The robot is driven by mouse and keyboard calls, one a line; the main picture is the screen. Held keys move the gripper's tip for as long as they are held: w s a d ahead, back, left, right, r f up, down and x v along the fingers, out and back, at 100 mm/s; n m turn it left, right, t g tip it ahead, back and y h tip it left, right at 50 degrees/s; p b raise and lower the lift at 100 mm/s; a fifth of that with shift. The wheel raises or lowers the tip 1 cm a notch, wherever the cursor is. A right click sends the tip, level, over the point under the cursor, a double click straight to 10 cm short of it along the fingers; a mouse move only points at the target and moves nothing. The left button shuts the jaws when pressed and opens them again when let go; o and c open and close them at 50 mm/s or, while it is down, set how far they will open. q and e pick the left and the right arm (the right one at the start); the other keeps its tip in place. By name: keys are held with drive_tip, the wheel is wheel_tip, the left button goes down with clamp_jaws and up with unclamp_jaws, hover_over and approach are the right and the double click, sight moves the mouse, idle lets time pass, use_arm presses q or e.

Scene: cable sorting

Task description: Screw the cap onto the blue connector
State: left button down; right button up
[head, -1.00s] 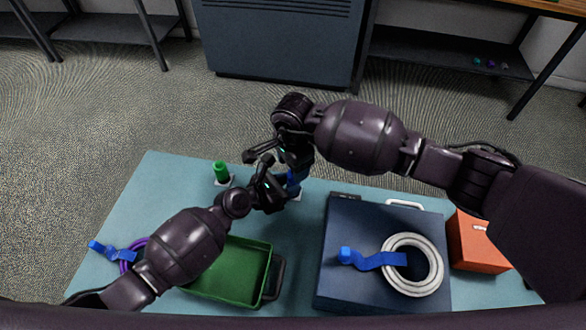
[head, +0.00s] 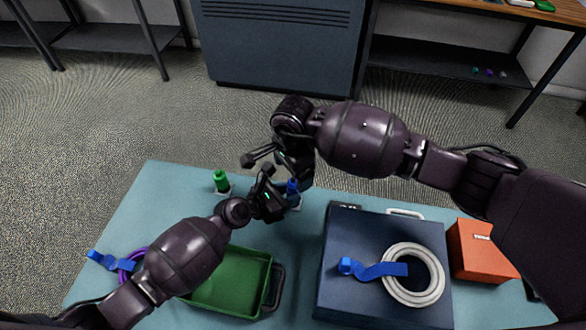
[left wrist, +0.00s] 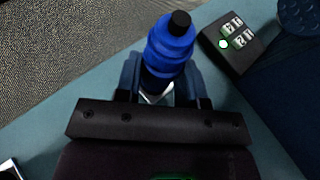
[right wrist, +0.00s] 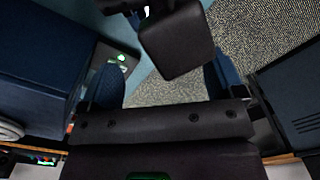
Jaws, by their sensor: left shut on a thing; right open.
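The blue connector (head: 292,187) stands upright on a small white base (head: 296,203) near the far edge of the table. My left gripper (head: 282,193) is shut on it from the left. In the left wrist view the ridged blue connector (left wrist: 168,50) rises between the fingers, with a black piece on its top; I cannot tell whether a cap is fitted. My right gripper (head: 257,155) is open just above and beyond my left one, its fingers pointing left. In the right wrist view its fingers (right wrist: 160,82) stand apart, and a dark block fills the space ahead.
A green connector (head: 221,181) stands to the left on a white base. A green tray (head: 240,260), a dark blue case (head: 345,245) bearing a coiled white cable (head: 436,275), and an orange box (head: 482,248) take up the near table. The two grippers are close together.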

wheel_tip(320, 180, up, 12)
idle(0.5)
drive_tip(key=shift+f, duration=0.1)
use_arm(q)
drive_tip(key=c, duration=0.6)
unclamp_jaws()
drive_tip(key=shift+c, duration=0.2)
drive_tip(key=shift+a, duration=0.1)
drive_tip(key=p+v, duration=0.1)
drive_tip(key=v, duration=0.8)
drive_tip(key=shift+r+p, duration=0.15)
drive_tip(key=shift+p, duration=0.15)
drive_tip(key=shift+v, duration=0.75)
use_arm(e)
drive_tip(key=shift+r, duration=1.35)
use_arm(q)
drive_tip(key=shift+s, duration=0.1)
